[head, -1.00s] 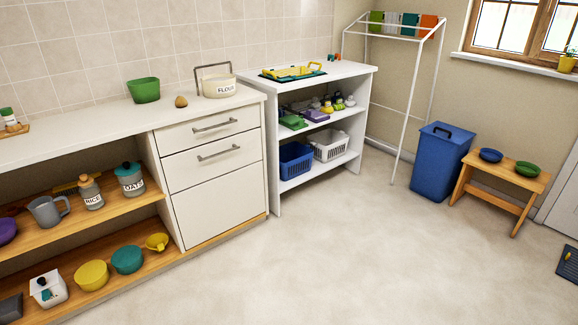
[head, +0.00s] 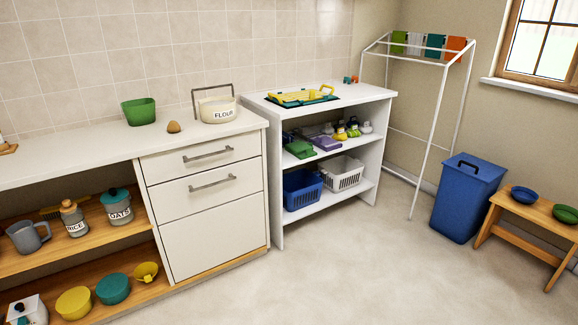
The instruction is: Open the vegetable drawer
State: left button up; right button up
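A white drawer cabinet stands left of the middle in the head view. It has a top drawer (head: 176,161) and a second drawer (head: 232,194), each with a grey bar handle, and a taller plain front panel (head: 214,238) below with no visible handle. All the fronts are shut. I cannot tell from any label which one is the vegetable drawer. Neither of my grippers is in view.
The counter (head: 85,149) holds a green tub (head: 139,112), a brown item (head: 173,127) and a flour container (head: 218,110). Open shelves with jars (head: 118,208) and bowls (head: 113,289) stand left. A white shelf unit (head: 335,147) stands right. The floor (head: 340,270) in front is clear.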

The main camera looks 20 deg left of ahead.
aim_at(172, 200)
jog(key=u, duration=0.05)
jog(key=i, duration=1.7)
jog(key=u, duration=1.65)
jog(key=i, duration=0.95)
jog(key=u, duration=0.75)
jog(key=i, duration=0.4)
